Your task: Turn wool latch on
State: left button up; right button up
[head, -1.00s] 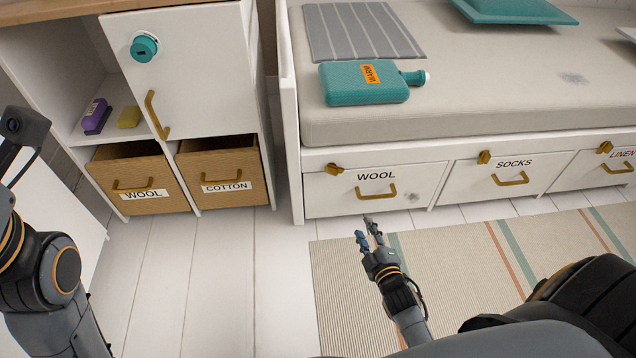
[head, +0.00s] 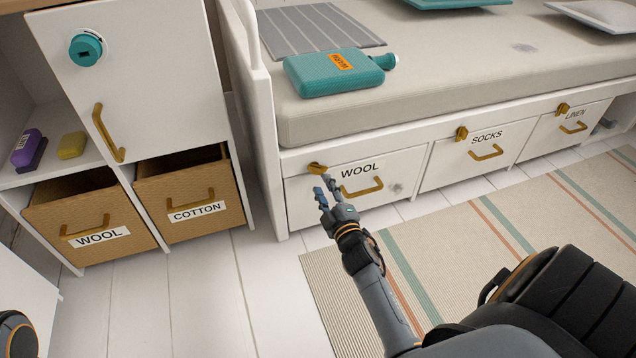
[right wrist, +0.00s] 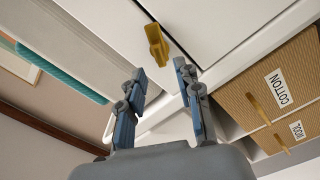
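The WOOL drawer (head: 300,205) under the daybed is shut, with a brass handle (head: 362,189) and a brass latch (head: 317,168) at its upper left. In the head view the latch knob points to the left. The latch also shows in the right wrist view (right wrist: 157,45), beyond the fingertips. My right gripper (head: 325,188) is just below and in front of the latch, open and empty. In the right wrist view its two fingers (right wrist: 159,76) stand apart, and I see a gap between them and the latch. My left gripper is out of view.
The SOCKS drawer (head: 452,172) and LINEN drawer (head: 545,137) with their own latches are to the right. Open cardboard WOOL (head: 70,215) and COTTON (head: 170,190) bins stand left. A striped rug (head: 450,240) covers the floor in front.

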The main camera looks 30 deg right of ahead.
aim_at(319, 171)
jog(key=shift+b+x, duration=0.7)
jog(key=shift+x, duration=1.6)
grip_shut()
